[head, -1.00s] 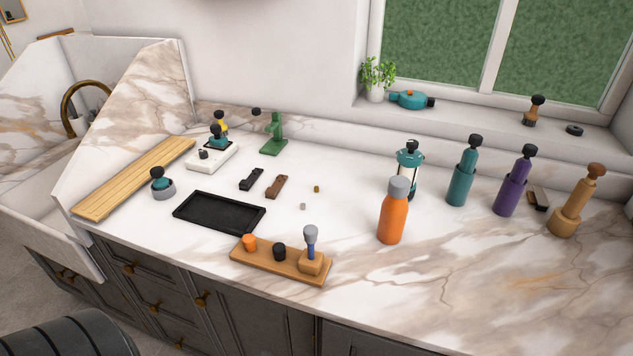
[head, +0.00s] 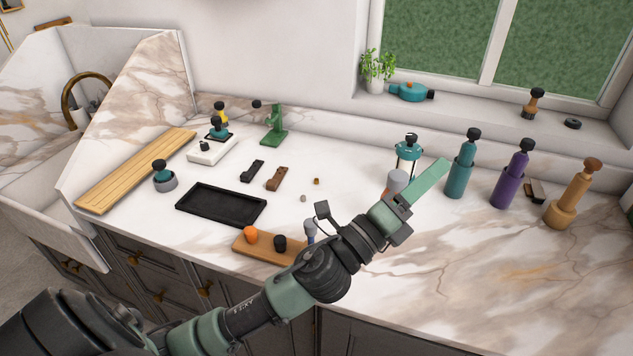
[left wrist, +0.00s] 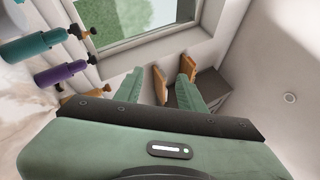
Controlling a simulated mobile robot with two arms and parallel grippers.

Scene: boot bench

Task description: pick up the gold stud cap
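The gold stud cap (head: 317,181) is a tiny gold-brown piece lying on the marble counter, right of the brown block. A similar small grey piece (head: 303,198) lies just in front of it. My left gripper (head: 444,164) is raised over the counter, to the right of the cap and apart from it, pointing up and right. In the left wrist view its two green fingers (left wrist: 160,74) stand apart with nothing held between them. The cap cannot be made out in the left wrist view. My right gripper is not in view.
My left forearm partly hides the wooden holder (head: 262,245) and the orange bottle (head: 391,188). A black tray (head: 221,205), black block (head: 252,171) and brown block (head: 277,179) lie left of the cap. A lantern (head: 408,150) and several tall bottles stand right.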

